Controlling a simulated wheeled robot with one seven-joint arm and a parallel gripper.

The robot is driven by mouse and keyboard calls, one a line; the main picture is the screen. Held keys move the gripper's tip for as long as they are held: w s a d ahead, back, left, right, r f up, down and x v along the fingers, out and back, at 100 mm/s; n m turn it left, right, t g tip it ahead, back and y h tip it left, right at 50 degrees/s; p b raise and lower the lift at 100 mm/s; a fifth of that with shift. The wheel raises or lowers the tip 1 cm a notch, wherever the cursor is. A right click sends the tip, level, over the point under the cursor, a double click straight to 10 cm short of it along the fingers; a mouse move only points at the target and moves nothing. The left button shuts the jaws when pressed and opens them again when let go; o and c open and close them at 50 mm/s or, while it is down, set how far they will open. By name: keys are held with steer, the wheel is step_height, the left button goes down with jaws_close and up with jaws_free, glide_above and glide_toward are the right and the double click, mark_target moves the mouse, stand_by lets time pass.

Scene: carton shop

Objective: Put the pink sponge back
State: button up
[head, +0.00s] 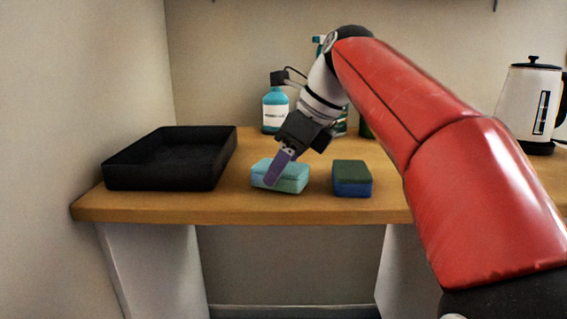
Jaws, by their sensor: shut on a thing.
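No pink sponge shows in the head view. A light teal sponge (292,184) sits at the front middle of the wooden counter. My gripper (277,170) reaches down over it from the upper right. One purple finger lies across the sponge's near side; the other finger is hidden behind it. The gripper is shut on the teal sponge, which looks to be at counter level; I cannot tell whether it touches the wood. A second sponge (352,180), dark green on top and blue below, lies to the right, apart from the gripper.
A black open tray (150,178) stands on the counter (230,205) at the left, with bare wood between it and the teal sponge. A teal bottle (275,108) and a partly hidden spray bottle (319,44) stand behind. A white kettle (527,95) is at the right.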

steer(key=shift+f, duration=0.2)
steer(key=o, duration=1)
steer(key=shift+o, duration=0.2)
